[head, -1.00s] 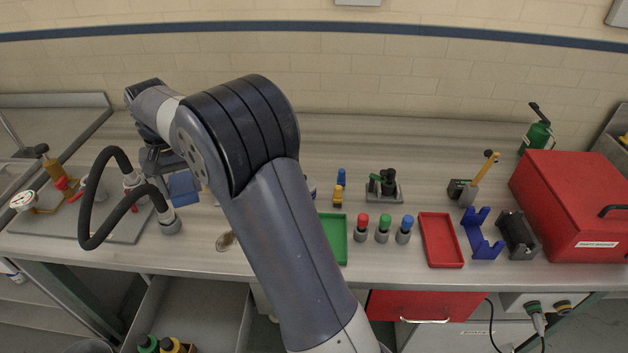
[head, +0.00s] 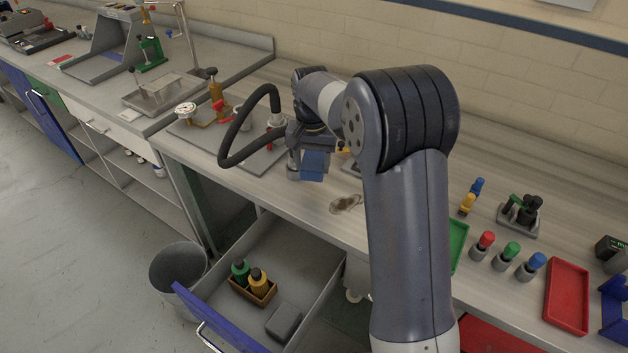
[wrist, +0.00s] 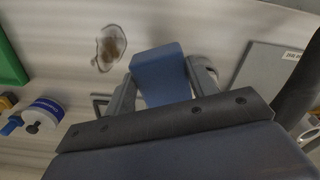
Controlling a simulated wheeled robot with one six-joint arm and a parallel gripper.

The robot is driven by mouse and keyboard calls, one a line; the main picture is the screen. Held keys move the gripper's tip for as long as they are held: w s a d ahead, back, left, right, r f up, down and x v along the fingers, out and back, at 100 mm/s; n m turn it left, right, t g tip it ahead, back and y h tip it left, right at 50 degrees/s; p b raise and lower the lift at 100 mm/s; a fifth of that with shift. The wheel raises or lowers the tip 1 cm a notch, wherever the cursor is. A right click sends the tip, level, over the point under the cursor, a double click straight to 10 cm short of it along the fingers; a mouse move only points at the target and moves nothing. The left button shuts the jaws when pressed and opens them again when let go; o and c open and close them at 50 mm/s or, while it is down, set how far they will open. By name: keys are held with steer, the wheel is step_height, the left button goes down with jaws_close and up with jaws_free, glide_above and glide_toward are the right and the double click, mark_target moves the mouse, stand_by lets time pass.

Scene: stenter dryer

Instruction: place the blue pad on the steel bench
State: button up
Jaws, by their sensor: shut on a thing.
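The blue pad (head: 313,166) is held in my gripper (head: 310,152) over the steel bench (head: 268,190), behind its front edge. In the wrist view the blue pad (wrist: 160,76) sits between the two fingers of my gripper (wrist: 163,85), which are shut on its sides. Bare bench top (wrist: 70,85) shows around it. I cannot tell whether the pad touches the bench or hangs just above it. My arm hides part of the bench top.
A brown stain (head: 345,203) lies right of the pad. A grey plate with a black hose (head: 233,140) and gauge (head: 185,110) is to the left. The open drawer (head: 225,300) holds bottles (head: 257,280). Green (head: 458,245) and red (head: 567,295) trays lie to the right.

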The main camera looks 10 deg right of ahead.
mark_target(312, 166)
steer(key=shift+f, duration=3.4)
steer(key=shift+f, duration=0.15)
steer(key=o, duration=0.9)
steer(key=shift+o, duration=0.2)
step_height(312, 166, up, 12)
steer(key=shift+r, duration=0.2)
